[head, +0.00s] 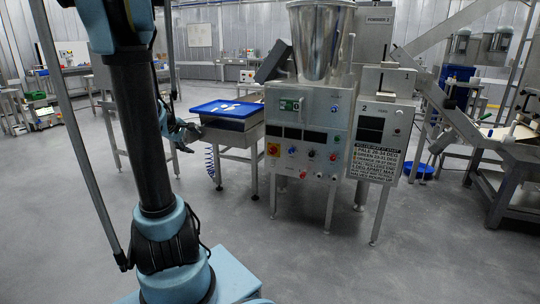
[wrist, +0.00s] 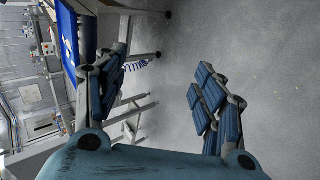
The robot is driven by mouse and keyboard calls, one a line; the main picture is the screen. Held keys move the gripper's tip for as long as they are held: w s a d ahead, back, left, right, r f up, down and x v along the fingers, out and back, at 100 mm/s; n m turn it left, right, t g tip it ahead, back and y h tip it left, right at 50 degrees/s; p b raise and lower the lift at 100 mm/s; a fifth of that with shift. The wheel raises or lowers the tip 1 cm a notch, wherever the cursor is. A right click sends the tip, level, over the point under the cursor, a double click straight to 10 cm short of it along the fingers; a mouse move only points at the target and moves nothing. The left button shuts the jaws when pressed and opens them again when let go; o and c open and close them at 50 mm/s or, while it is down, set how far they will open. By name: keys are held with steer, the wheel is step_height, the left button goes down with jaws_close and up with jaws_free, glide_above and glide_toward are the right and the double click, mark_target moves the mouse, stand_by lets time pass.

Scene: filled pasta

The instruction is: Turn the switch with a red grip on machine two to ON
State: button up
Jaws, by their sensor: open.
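The machine (head: 318,110) stands right of centre in the head view, with a silver hopper on top. A panel marked "2" (head: 387,100) is on its right side. A switch with a red grip on a yellow plate (head: 273,149) is at the lower left of the main front panel. Its position marks are too small to read. My gripper (head: 184,134) is open and empty, left of the machine and apart from the switch. In the wrist view my gripper (wrist: 160,70) shows its two fingers wide apart above the grey floor. The switch cannot be made out in the wrist view.
A blue tray (head: 222,108) lies on a metal stand between my gripper and the machine. A sloping conveyor (head: 455,115) stands at the right. The floor in front is clear.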

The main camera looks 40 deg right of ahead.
steer(key=w+d+f+n+h, duration=0.2)
steer(key=w+d, duration=0.1)
steer(key=d, duration=0.5)
steer(key=w+d+f+n+h, duration=0.2)
steer(key=w+d, duration=0.1)
steer(key=d, duration=0.6)
steer(key=w+d+f+n+h, duration=0.1)
steer(key=w+d+f+n, duration=0.15)
steer(key=d, duration=0.55)
steer(key=s+d+f+n+t+h, duration=0.1)
steer(key=s+d+f+n+h, duration=0.2)
steer(key=d+f+n, duration=0.5)
steer(key=d+f, duration=0.8)
steer(key=f, duration=0.3)
steer(key=shift+s+d, duration=0.2)
steer(key=shift+d, duration=0.05)
